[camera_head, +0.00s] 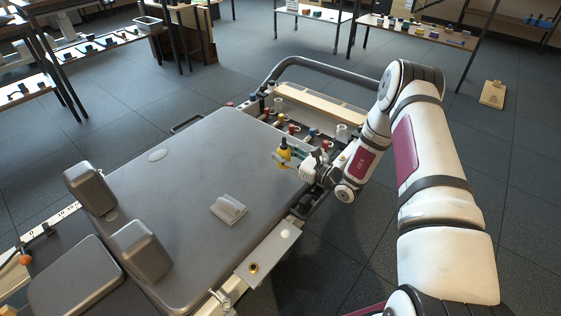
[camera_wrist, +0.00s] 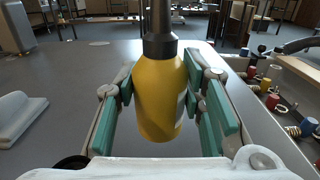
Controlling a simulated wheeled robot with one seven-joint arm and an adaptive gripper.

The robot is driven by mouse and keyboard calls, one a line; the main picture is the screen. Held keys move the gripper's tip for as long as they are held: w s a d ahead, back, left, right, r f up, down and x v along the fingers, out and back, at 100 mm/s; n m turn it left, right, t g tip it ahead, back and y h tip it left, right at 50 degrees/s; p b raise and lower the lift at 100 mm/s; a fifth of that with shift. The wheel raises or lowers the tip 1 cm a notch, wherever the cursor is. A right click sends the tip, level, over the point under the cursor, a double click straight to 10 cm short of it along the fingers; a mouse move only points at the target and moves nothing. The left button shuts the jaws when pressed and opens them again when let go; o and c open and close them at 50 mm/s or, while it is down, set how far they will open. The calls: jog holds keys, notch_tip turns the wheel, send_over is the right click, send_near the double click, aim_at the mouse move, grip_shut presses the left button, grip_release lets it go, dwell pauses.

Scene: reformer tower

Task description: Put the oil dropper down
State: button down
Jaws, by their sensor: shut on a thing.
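The oil dropper is a yellow bottle (camera_wrist: 160,98) with a black collar and a dark spout on top. It stands upright between the teal finger pads of my gripper (camera_wrist: 163,115), which is shut on it. In the head view the oil dropper (camera_head: 285,152) shows small at the right edge of the grey padded carriage, with my gripper (camera_head: 297,160) beside it. The bottle's base is low in the wrist view; I cannot tell whether it touches the surface.
The grey padded carriage top (camera_head: 190,160) is mostly clear. A light grey block (camera_head: 229,209) lies on it. Two shoulder rests (camera_head: 90,188) stand at left. A tray of coloured spools and springs (camera_head: 300,130) lies beyond my gripper. Shelves with small items stand behind.

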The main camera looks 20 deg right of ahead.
jog(key=shift+w+a, duration=0.3)
jog(key=shift+w, duration=0.6)
jog(key=shift+w+a+f+b, duration=0.15)
jog(key=shift+f+b, duration=0.45)
jog(key=shift+f, duration=0.3)
jog(key=shift+w+d+f+b, duration=0.15)
jog(key=shift+f+b, duration=0.4)
jog(key=shift+f, duration=0.35)
jog(key=shift+a, duration=0.1)
jog(key=shift+f, duration=0.15)
jog(key=c, duration=1.1)
grip_release()
jog(key=shift+o, duration=0.2)
